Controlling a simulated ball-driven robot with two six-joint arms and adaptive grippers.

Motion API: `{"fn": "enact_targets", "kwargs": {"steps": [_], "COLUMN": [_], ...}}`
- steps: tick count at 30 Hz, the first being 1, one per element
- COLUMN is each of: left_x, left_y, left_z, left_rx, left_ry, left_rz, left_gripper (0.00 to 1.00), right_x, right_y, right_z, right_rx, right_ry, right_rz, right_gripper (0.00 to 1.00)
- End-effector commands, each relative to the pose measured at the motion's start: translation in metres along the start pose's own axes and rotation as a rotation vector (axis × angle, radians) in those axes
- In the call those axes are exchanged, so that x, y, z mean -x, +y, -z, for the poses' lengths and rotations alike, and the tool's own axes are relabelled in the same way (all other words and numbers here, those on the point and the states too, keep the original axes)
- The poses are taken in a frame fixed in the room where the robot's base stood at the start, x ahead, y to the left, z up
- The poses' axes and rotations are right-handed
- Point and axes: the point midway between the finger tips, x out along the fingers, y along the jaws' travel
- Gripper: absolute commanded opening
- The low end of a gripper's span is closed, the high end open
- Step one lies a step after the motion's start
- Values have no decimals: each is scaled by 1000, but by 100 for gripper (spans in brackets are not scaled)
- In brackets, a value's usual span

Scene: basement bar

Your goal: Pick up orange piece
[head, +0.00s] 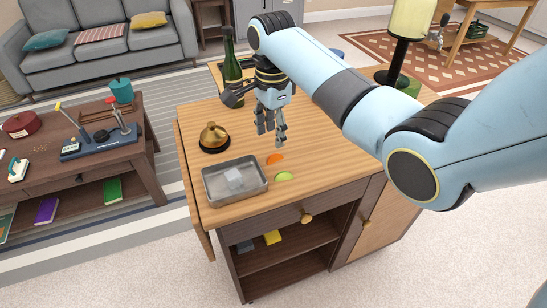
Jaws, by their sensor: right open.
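The orange piece (275,158) is a small flat wedge lying on the wooden top of the cabinet (330,162). A green piece (284,177) lies just in front of it. My right gripper (272,139) points down just above and behind the orange piece, its fingers apart and nothing between them. I cannot tell the exact height of the fingertips. My left gripper does not show.
A metal tray (262,188) with a pale block stands left of the pieces. A brass bell (213,137) on a dark base and a green bottle (231,62) stand behind. A side table (140,160) is at the left.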

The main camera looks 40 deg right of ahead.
Motion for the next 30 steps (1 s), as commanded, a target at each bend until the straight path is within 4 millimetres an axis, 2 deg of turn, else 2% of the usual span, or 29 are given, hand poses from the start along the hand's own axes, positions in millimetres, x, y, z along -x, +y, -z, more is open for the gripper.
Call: {"fn": "enact_targets", "kwargs": {"steps": [5, 13, 22, 30], "left_x": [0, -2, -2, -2], "left_y": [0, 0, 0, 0], "left_z": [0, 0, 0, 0], "left_rx": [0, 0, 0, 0], "left_ry": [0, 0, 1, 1], "left_rz": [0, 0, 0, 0], "left_gripper": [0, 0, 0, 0], "right_x": [-15, -55, -61, -61], "right_y": [2, 6, 5, 5], "right_z": [0, -1, -1, -1], "right_rx": [2, 2, 2, 3], "right_ry": [0, 0, 0, 0], "right_rz": [0, -1, 2, 2], "right_gripper": [46, 46, 46, 12]}}
